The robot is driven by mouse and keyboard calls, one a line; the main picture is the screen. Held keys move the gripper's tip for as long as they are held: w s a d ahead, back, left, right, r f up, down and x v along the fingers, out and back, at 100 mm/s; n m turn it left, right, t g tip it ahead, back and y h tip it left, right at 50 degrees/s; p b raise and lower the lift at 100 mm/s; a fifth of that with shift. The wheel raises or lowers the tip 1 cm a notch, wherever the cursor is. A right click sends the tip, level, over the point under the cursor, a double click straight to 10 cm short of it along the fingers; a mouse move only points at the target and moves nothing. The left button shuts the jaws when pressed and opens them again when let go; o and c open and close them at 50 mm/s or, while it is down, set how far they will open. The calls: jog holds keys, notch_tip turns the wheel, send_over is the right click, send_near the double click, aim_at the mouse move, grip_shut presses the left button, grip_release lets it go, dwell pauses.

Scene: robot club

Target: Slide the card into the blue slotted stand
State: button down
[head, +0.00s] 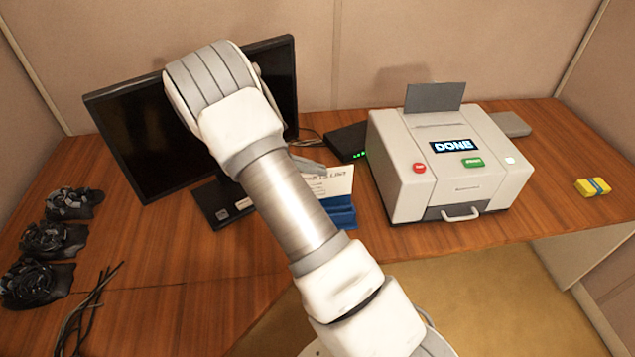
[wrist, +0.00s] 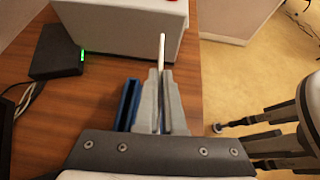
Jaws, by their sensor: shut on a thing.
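The white printed card (head: 333,181) shows beside my forearm in the head view, upright and just above the blue slotted stand (head: 342,213). In the wrist view my gripper (wrist: 160,76) is shut on the card (wrist: 162,50), seen edge-on as a thin white strip past the fingertips. The blue stand (wrist: 129,100) shows just left of the fingers there and is partly hidden by them. My arm hides part of the card and stand in the head view. I cannot tell whether the card's lower edge is in a slot.
A printer (head: 450,165) with a "DONE" screen stands right of the stand. A black box (head: 346,142) with green lights and a monitor (head: 135,135) are behind. Black bundles (head: 50,240) lie at the left, a yellow block (head: 593,187) at the right. The desk's front edge is close to the stand.

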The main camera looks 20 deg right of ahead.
jog(key=shift+s+d+f+m+g+b, duration=0.1)
jog(key=shift+d+f+m+g+b, duration=0.1)
jog(key=shift+f+g, duration=0.15)
jog(key=shift+d+f+m+g+b, duration=0.1)
jog(key=shift+f+m+g, duration=0.15)
jog(key=shift+f, duration=0.2)
jog(key=shift+a+f+b, duration=0.1)
jog(key=shift+f+b, duration=1.2)
jog(key=shift+f, duration=0.45)
jog(key=shift+f+b, duration=0.85)
jog(key=shift+f, duration=1.3)
dwell(0.7)
jog(key=c, duration=0.9)
grip_release()
jog(key=shift+c, duration=0.2)
jog(key=shift+o, duration=0.2)
jog(key=o, duration=0.4)
jog(key=shift+c, duration=0.2)
